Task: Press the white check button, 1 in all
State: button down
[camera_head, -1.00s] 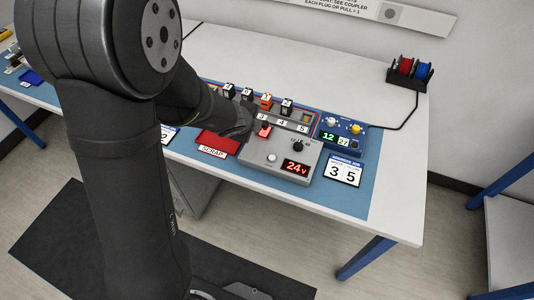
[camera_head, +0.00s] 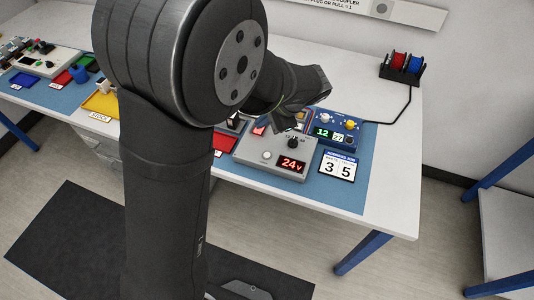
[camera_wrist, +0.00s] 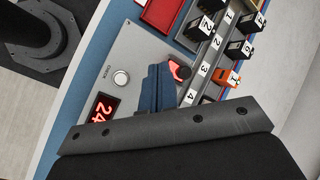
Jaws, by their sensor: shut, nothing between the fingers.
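The white check button (camera_wrist: 121,78) is a round button on the grey panel (camera_wrist: 137,48), with the word CHECK beside it in the wrist view. My gripper (camera_wrist: 159,68) is shut and empty. In the head view my arm hides the fingertips.
Numbered black and orange plugs (camera_wrist: 230,77) line a rail beside the panel. Red tray (camera_head: 224,142) is left.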

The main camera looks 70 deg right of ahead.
aim_at(269, 155)
jog(key=shift+n+y, duration=0.7)
jog(key=shift+y, duration=0.1)
jog(key=s+a+r, duration=0.2)
jog(key=s, duration=0.1)
jog(key=shift+a, duration=0.15)
jog(key=shift+f, duration=0.15)
jog(key=shift+f, duration=4.3)
jog(key=shift+f, duration=0.4)
jog(key=shift+f, duration=0.35)
jog(key=shift+r, duration=0.8)
